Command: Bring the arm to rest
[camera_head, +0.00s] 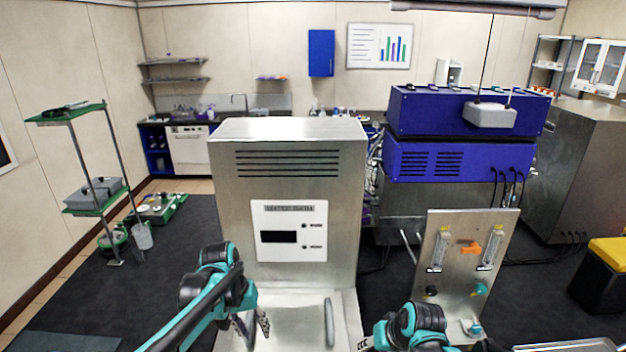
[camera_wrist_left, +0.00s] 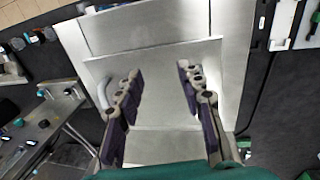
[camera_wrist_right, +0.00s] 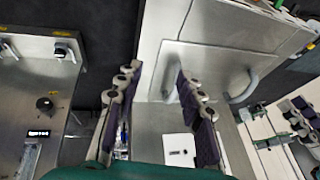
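My left gripper (camera_head: 254,328) hangs in front of the lower left of the steel cabinet. The left wrist view shows its two fingers (camera_wrist_left: 160,95) spread apart with nothing between them, over bare steel surfaces. My right gripper (camera_head: 366,344) is at the bottom edge of the head view, right of the cabinet's base and mostly cut off. The right wrist view shows its fingers (camera_wrist_right: 158,95) spread apart and empty, with steel panels and a white label beyond them. Neither gripper touches anything that I can see.
The steel cabinet (camera_head: 225,180) with a white control panel (camera_head: 290,225) stands straight ahead. A steel flowmeter panel (camera_head: 465,225) with orange and green knobs stands close to my right arm. A blue unit (camera_head: 440,160) is behind it. A green shelf rack (camera_head: 80,211) stands left. Dark floor is open at left.

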